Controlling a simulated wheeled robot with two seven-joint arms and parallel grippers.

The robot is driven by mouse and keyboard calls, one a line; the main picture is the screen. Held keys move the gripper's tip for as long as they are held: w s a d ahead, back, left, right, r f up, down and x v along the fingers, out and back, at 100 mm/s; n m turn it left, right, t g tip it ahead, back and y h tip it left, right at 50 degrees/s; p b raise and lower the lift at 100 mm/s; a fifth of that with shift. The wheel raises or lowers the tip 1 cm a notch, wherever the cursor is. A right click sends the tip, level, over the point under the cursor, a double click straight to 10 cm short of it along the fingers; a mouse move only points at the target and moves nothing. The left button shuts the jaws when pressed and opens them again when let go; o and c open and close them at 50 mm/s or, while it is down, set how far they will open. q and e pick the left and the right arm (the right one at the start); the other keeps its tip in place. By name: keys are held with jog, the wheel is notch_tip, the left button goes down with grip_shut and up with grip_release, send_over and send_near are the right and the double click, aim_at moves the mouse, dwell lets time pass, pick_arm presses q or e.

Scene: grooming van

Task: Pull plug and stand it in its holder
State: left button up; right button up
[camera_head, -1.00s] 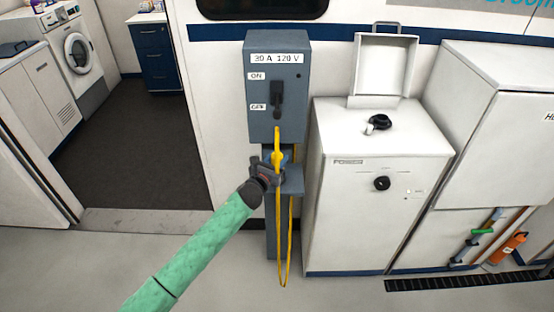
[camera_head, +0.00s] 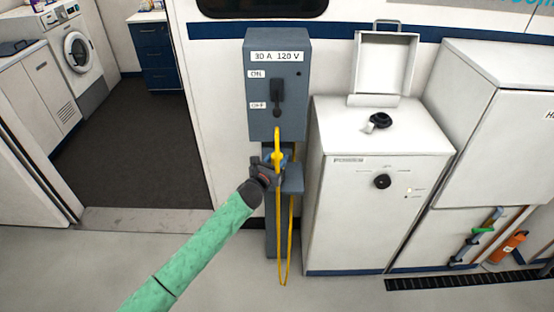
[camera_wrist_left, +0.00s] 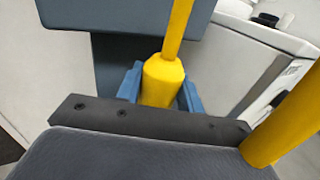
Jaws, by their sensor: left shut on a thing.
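The yellow plug (camera_head: 277,157) is at the front of the grey power post, below the switch box (camera_head: 277,60). My left gripper (camera_head: 271,165) is shut on it. In the left wrist view the plug's yellow body (camera_wrist_left: 162,84) stands upright beyond the dark gripper bar, with blue pieces on both sides. I cannot tell whether these blue pieces are the holder or finger pads. The yellow cable (camera_head: 283,255) rises from the plug toward the box and also hangs below in a long loop. A grey-blue ledge (camera_head: 293,179) sits just right of the gripper. My right gripper is not in view.
The switch lever (camera_head: 277,100) is on the box front, beside the ON and OFF labels. A white cabinet (camera_head: 345,225) with a raised lid (camera_head: 384,65) stands close on the right. An open doorway and clear floor (camera_head: 130,255) lie to the left.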

pick_arm(q)
jog(key=shift+f, duration=0.3)
jog(key=o, duration=1.2)
